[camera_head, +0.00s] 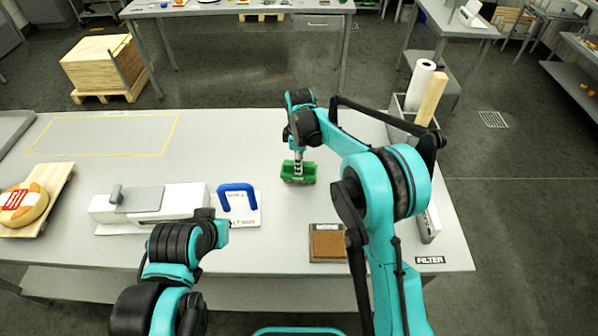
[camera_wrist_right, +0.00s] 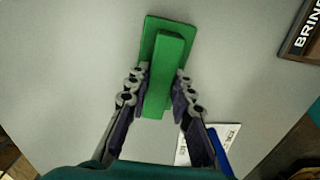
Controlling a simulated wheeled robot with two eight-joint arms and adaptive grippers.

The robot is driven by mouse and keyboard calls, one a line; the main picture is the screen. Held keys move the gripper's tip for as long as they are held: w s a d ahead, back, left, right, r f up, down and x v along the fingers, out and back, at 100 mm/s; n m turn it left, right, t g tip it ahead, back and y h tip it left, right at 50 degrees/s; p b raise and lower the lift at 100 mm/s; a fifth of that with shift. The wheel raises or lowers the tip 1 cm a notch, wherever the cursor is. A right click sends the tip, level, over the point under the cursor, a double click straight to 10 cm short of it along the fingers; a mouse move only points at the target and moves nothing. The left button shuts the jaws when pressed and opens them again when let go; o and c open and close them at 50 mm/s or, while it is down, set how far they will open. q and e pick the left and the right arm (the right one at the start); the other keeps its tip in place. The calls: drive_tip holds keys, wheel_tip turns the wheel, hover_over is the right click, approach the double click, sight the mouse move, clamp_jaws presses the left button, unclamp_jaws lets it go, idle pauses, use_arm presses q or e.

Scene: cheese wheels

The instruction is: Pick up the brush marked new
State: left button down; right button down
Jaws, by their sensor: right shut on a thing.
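A green brush (camera_head: 298,173), with a block-like handle, is at the middle of the table under my right gripper (camera_head: 298,160). In the right wrist view the green brush (camera_wrist_right: 158,65) sits between the two fingers of the gripper (camera_wrist_right: 155,92), which is shut on its handle. No marking on the brush can be read. I cannot tell whether it touches the table or is just above it. My left arm is at the lower left of the head view, and its gripper is not seen.
A blue-handled tool (camera_head: 238,190) on a white plate and a grey-white device (camera_head: 150,205) stand to the left. A cheese wheel (camera_head: 22,203) lies on a board at far left. A brown block in a tray (camera_head: 327,244) is near the front; a paper roll (camera_head: 420,85) stands right.

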drive_tip(key=shift+r, duration=0.5)
drive_tip(key=r, duration=0.2)
drive_tip(key=r+p, duration=0.1)
drive_tip(key=shift+s+d+r+p, duration=0.1)
drive_tip(key=shift+s+r+p, duration=0.1)
drive_tip(key=shift+r+p, duration=0.15)
drive_tip(key=s+d+r+p, duration=0.2)
drive_tip(key=s+d+r, duration=0.3)
drive_tip(key=s, duration=0.5)
drive_tip(key=shift+d+r, duration=0.2)
drive_tip(key=shift+r, duration=0.5)
drive_tip(key=c, duration=2.1)
unclamp_jaws()
drive_tip(key=shift+c, duration=0.2)
clamp_jaws()
drive_tip(key=shift+f, duration=0.1)
